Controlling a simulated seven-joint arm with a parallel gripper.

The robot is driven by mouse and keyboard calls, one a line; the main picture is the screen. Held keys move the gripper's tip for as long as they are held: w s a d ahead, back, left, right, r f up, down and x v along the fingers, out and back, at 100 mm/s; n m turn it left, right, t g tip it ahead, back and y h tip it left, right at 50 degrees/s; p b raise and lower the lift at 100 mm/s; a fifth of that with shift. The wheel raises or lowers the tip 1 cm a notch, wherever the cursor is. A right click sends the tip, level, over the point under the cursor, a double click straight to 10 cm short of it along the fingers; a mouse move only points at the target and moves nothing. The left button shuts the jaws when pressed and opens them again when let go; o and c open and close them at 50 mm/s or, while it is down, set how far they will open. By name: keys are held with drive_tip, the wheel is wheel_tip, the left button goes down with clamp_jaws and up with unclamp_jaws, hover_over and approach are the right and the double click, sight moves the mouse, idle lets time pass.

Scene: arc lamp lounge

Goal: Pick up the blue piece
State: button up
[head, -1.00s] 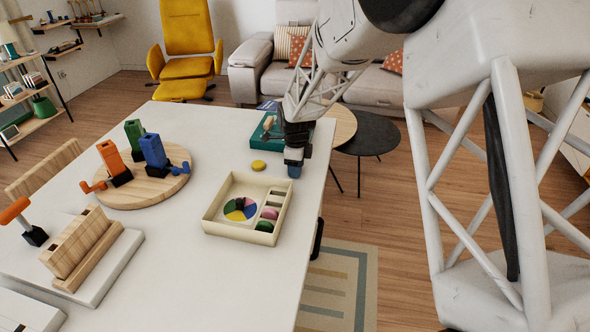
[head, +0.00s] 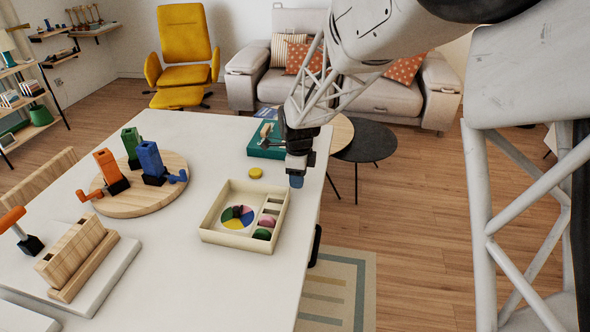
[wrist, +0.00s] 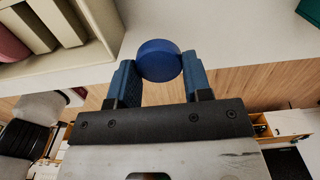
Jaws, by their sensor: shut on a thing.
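The blue piece is a round disc (wrist: 158,60) held between the two blue fingers in the wrist view. My gripper (head: 297,182) is shut on it. In the head view the gripper hangs by the right edge of the white table, just right of the tray, and I cannot tell the piece from the blue fingertips there. The cream tray (head: 208,236) holds a multicoloured wheel (head: 238,217), a pink piece (head: 267,220) and a green piece (head: 262,234). A yellow piece (head: 255,173) lies on the table behind the tray.
A round wooden board (head: 128,205) with orange, green and blue clamps stands on the left of the table. A wooden block stand (head: 75,255) is at the front left. A teal book (head: 262,149) lies behind the gripper. The table front beside the tray is clear.

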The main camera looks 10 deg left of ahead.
drive_tip(key=s+d, duration=0.1)
drive_tip(key=s, duration=0.2)
drive_tip(key=s+d, duration=0.1)
drive_tip(key=s, duration=0.2)
drive_tip(key=s+d+r, duration=0.1)
drive_tip(key=s+d, duration=0.1)
drive_tip(key=shift+s+d, duration=0.1)
drive_tip(key=shift+s, duration=0.3)
drive_tip(key=shift+d+f, duration=0.1)
idle(0.4)
